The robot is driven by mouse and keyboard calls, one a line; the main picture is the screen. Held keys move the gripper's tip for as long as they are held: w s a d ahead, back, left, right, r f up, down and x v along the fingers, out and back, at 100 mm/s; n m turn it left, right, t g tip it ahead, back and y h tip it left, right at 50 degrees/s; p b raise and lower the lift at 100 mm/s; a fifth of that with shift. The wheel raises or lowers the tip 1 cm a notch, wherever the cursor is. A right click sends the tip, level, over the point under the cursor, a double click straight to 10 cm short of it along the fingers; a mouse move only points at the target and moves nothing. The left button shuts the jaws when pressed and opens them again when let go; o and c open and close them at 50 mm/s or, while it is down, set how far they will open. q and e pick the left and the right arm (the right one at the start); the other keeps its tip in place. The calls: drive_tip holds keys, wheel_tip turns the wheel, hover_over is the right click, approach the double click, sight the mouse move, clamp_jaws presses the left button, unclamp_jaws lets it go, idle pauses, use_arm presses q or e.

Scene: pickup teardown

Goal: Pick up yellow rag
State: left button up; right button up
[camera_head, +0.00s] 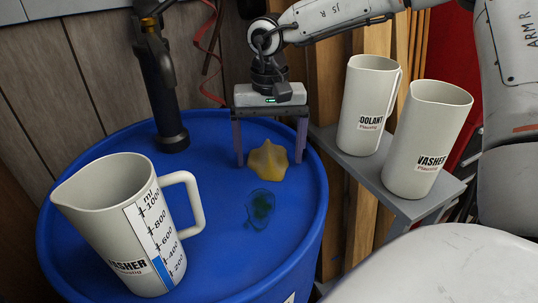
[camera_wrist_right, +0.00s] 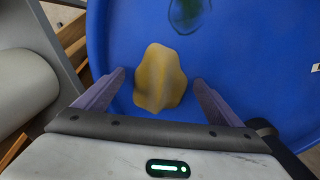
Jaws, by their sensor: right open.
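The yellow rag (camera_head: 268,161) is a small crumpled, peaked cloth on the blue drum top (camera_head: 110,150). My right gripper (camera_head: 272,157) comes down over it from behind, open, with one finger on each side of the rag. In the right wrist view the rag (camera_wrist_right: 160,80) lies between and just ahead of the fingertips (camera_wrist_right: 158,77), with a gap on both sides. Whether the fingers touch the drum top I cannot tell. My left gripper does not show.
A measuring jug (camera_head: 110,220) stands at the drum's front left. A dark green stain (camera_head: 259,208) lies before the rag. A black pump fitting (camera_head: 162,90) rises at the back. Two pitchers, (camera_head: 368,105) and (camera_head: 428,140), stand on a grey shelf (camera_head: 403,205) at right.

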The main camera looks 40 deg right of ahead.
sight(269, 149)
drive_tip(key=c, duration=1.2)
drive_tip(key=shift+o, duration=0.2)
wheel_tip(269, 149, up, 18)
drive_tip(key=p, duration=0.2)
